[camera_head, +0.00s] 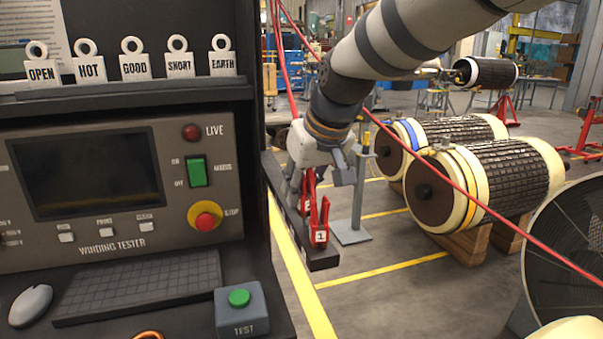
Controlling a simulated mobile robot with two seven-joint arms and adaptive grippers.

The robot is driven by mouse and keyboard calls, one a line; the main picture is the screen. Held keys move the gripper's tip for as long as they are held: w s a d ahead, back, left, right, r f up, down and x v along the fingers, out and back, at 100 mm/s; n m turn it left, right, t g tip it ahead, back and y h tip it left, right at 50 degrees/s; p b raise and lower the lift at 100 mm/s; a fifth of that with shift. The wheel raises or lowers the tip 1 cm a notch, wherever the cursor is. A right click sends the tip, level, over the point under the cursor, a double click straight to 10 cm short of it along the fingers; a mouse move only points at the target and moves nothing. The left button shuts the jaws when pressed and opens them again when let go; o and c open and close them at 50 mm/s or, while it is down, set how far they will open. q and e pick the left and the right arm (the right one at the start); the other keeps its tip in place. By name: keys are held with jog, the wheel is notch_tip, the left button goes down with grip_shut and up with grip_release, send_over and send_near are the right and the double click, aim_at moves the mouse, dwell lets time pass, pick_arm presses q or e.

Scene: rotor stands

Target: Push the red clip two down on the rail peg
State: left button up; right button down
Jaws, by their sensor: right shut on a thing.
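My right gripper (308,188) reaches down from the upper right over a dark rail (322,260) beside the tester. It is shut on a red clip (306,204), which shows only in part behind the front clip. I take this one for clip two; its number is not readable. Another red clip (319,234), marked 1, stands upright at the rail's near end, just in front of the gripper. The peg under the held clip is hidden, so I cannot tell how far down it sits. My left gripper is not in view.
The winding tester (110,244) fills the left, with number-free labelled tags along its top. A grey stand (350,237) is right of the rail. Wound rotors (500,180) rest on wooden blocks. A red cable (480,204) crosses the right side.

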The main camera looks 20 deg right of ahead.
jog(key=shift+f, duration=0.3)
jog(key=shift+f, duration=0.45)
dwell(0.4)
jog(key=c, duration=1.3)
grip_release()
